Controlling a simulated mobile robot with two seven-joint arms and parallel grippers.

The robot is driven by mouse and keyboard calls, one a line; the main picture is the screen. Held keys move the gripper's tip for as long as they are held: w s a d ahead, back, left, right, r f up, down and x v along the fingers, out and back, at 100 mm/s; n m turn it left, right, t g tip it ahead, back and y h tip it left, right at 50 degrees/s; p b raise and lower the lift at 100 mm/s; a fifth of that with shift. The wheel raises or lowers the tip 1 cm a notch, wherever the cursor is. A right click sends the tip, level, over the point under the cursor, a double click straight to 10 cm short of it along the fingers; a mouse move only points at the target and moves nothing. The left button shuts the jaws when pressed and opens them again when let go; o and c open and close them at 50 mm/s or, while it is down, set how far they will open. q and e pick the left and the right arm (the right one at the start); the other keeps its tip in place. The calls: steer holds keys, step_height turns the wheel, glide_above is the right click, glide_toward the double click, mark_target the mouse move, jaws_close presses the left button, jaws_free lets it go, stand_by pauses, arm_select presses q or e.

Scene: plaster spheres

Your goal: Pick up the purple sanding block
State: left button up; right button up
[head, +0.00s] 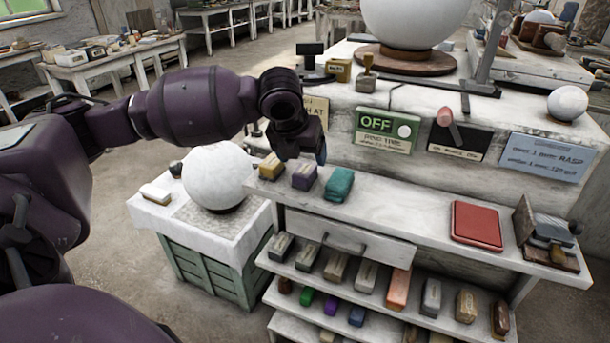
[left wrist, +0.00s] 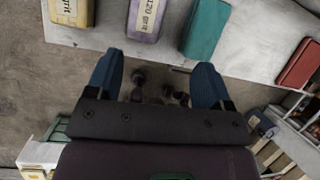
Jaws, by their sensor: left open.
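The purple sanding block (head: 304,177) lies on the upper shelf of the grey workbench, between a yellow block (head: 270,166) and a teal block (head: 339,185). In the left wrist view the purple block (left wrist: 147,18) shows a pale label reading "120 grit" and is cut off by the top edge. My left gripper (left wrist: 158,82) is open and empty, its two blue fingers apart from the block. In the head view the left gripper (head: 318,150) hangs above and behind the row of blocks, its fingers partly hidden. My right gripper is in neither view.
A red pad (head: 476,224) lies farther right on the shelf. Lower shelves hold several more blocks, including a small purple one (head: 331,305). A white sphere (head: 216,177) rests on a stand at left. Shelf space is clear between the teal block and the red pad.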

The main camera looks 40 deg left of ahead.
mark_target(304, 170)
arm_select(q)
steer(key=shift+m+g+y, duration=0.3)
steer(key=shift+m, duration=0.3)
steer(key=f, duration=0.1)
steer(key=w+a+f+b, duration=0.1)
steer(key=w+a+f, duration=0.1)
steer(key=shift+a+f+b, duration=0.1)
steer(key=shift+f+b, duration=0.15)
steer(key=shift+b, duration=0.15)
steer(key=shift+w+f, duration=0.2)
steer(key=shift+f, duration=0.1)
steer(key=b+x, duration=0.1)
steer(key=x, duration=0.3)
steer(key=shift+f+b, duration=0.25)
steer(key=shift+b, duration=0.05)
steer(key=shift+w+f, duration=0.1)
steer(key=shift+f, duration=0.1)
steer(key=shift+r, duration=0.2)
steer(key=shift+c, duration=0.6)
steer(key=c, duration=0.9)
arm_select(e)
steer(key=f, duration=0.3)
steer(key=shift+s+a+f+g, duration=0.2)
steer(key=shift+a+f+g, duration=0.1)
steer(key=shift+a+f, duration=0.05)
